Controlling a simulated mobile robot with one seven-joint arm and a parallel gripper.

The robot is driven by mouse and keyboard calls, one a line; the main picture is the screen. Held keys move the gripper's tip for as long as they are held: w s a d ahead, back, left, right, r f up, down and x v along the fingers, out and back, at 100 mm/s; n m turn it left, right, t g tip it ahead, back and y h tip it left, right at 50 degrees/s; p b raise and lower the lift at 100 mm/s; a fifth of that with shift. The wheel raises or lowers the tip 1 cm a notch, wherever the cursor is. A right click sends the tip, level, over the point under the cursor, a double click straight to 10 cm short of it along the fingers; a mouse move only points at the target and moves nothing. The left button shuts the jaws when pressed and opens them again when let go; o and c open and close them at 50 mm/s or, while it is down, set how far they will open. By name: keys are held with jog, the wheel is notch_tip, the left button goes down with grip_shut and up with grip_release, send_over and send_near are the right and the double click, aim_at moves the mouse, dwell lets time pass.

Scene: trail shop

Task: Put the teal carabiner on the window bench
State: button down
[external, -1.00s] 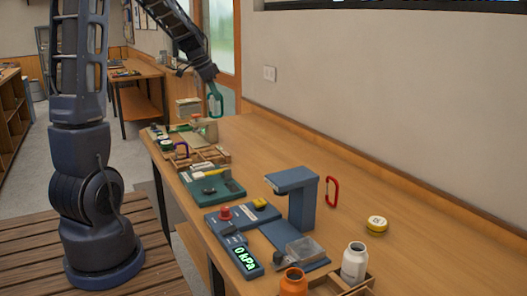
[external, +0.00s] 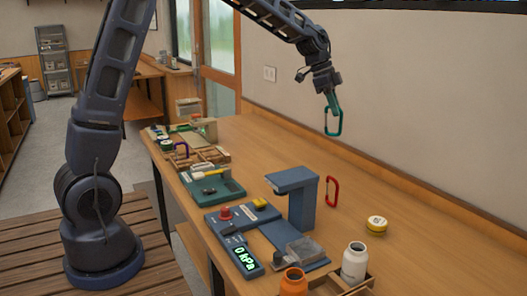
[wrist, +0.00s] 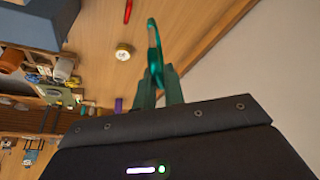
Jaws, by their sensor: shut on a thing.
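The teal carabiner (external: 333,121) hangs in the air from my gripper (external: 330,95), well above the wooden bench and in front of the wall. My gripper is shut on one end of it. In the wrist view the carabiner (wrist: 154,42) stands out edge-on from between the fingertips of my gripper (wrist: 158,75). Which surface is the window bench I cannot tell for sure; a wooden bench (external: 150,68) stands at the back near the window and door.
The long bench (external: 400,250) holds a blue press-like stand (external: 302,205), a red carabiner (external: 331,191), a yellow-and-white tape roll (external: 377,223), a white bottle (external: 355,262) and an orange bottle (external: 293,283). Its wall side is mostly clear.

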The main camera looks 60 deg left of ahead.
jog(key=w+d+m+g+h, duration=0.15)
jog(key=d+m, duration=0.25)
jog(key=d, duration=2.3)
jog(key=s+d+f+m+g, duration=0.1)
jog(key=s+d+m, duration=0.15)
jog(key=d, duration=0.85)
jog(key=s+d+f+m, duration=0.1)
jog(key=s+d, duration=0.3)
jog(key=d, duration=0.8)
jog(key=f, duration=1.8)
jog(key=shift+s+f, duration=0.2)
jog(key=shift+f, duration=0.1)
jog(key=shift+f+y, duration=0.15)
jog(key=shift+y, duration=0.1)
jog(key=c, duration=1.5)
grip_release()
